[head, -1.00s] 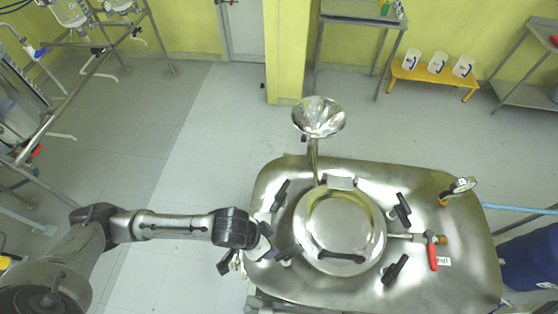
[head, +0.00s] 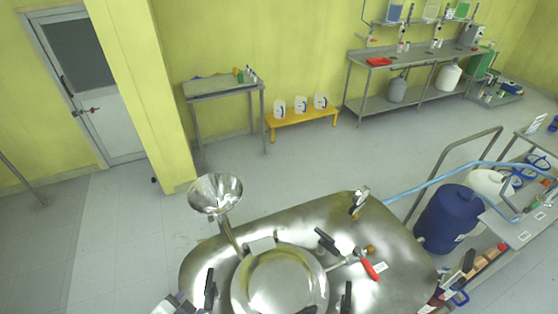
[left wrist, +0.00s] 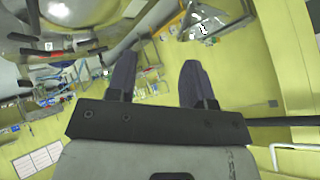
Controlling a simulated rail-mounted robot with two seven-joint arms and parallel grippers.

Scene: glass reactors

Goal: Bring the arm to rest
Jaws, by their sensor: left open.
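My left gripper (left wrist: 158,72) shows in the left wrist view with its two dark fingers spread apart and nothing between them. In the head view only a small grey-and-black part, which seems to be of my left arm (head: 176,304), shows at the bottom edge, left of the steel vessel (head: 390,262). The fingertips are not clear there. The vessel's round lid (head: 282,285) is closed, with black clamp handles around it. My right gripper is in neither view.
A steel funnel (head: 215,193) rises from the vessel's back left. A red-handled valve (head: 369,270) sits on its top. A blue drum (head: 447,220) and a cart (head: 520,225) stand at the right. A yellow bench (head: 300,118) stands by the wall. The floor at left is clear.

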